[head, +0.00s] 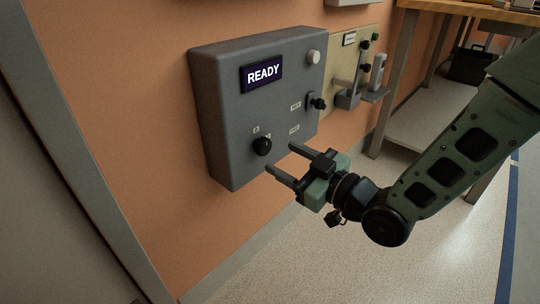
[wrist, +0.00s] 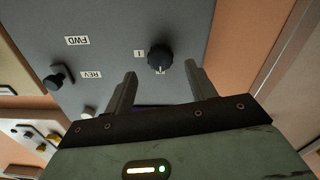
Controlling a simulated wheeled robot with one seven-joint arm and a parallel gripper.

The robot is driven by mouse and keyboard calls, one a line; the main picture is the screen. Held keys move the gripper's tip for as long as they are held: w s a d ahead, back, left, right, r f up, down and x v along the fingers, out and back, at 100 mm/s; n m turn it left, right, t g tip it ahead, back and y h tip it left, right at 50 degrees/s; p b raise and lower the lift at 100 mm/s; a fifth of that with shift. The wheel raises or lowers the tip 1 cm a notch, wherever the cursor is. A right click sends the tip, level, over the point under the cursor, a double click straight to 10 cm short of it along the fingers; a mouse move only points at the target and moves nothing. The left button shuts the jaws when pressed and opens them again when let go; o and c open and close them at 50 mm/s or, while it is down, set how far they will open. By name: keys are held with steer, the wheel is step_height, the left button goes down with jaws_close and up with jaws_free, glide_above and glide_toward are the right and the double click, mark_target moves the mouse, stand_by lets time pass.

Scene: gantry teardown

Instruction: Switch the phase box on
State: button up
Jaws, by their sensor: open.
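The phase box (head: 228,108) is a grey wall box with a lit display (head: 261,74) reading READY. A round black knob (head: 262,146) is low on its left front, with small marks above it. In the wrist view the knob (wrist: 159,58) appears between my fingertips in the picture, with an "I" label beside it. A pale mark shows on the knob, but its setting is unclear. My gripper (head: 281,156) is open and empty, just to the right of and below the knob in the head view. The fingers (wrist: 161,72) do not grip it.
A black FWD/REV switch (head: 318,103) and a white button (head: 313,57) are on the box's right side. A beige panel (head: 342,60) with a grey lever fitting (head: 348,94) adjoins it. A wooden-topped bench (head: 465,8) stands at the right. The floor below is clear.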

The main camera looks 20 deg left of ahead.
mark_target(267, 149)
steer(key=shift+b+x, duration=0.55)
steer(key=shift+x, duration=2.1)
steer(key=c, duration=1)
